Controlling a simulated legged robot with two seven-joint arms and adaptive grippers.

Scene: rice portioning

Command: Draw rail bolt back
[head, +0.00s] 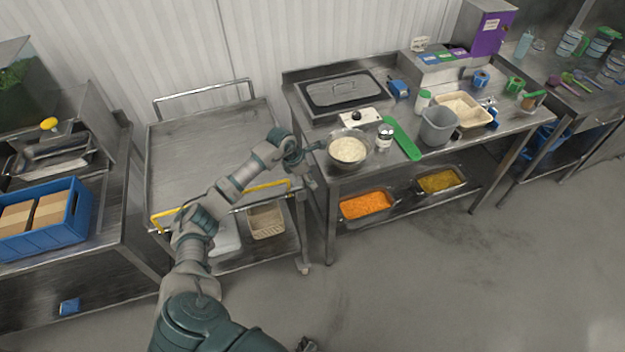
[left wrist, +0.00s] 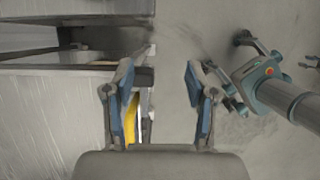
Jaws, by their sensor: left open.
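The yellow rail (head: 225,203) runs along the front edge of the steel cart. In the left wrist view the yellow rail (left wrist: 131,118) shows partly behind one finger. No separate bolt can be made out; it is too small or hidden. My left gripper (head: 309,158) is by the cart's right front corner, close to the prep table's left edge. In the left wrist view its fingers (left wrist: 158,75) are apart with nothing between them. My right gripper (left wrist: 223,52) shows at the right of that view, low over the floor, with fingers spread and empty.
The steel cart (head: 190,150) has a bare top and holds a beige basket (head: 266,220) below. The prep table (head: 335,205) stands close on its right, with a rice bowl (head: 348,150) near its corner. A blue crate (head: 72,222) stands on the left counter. The front floor is clear.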

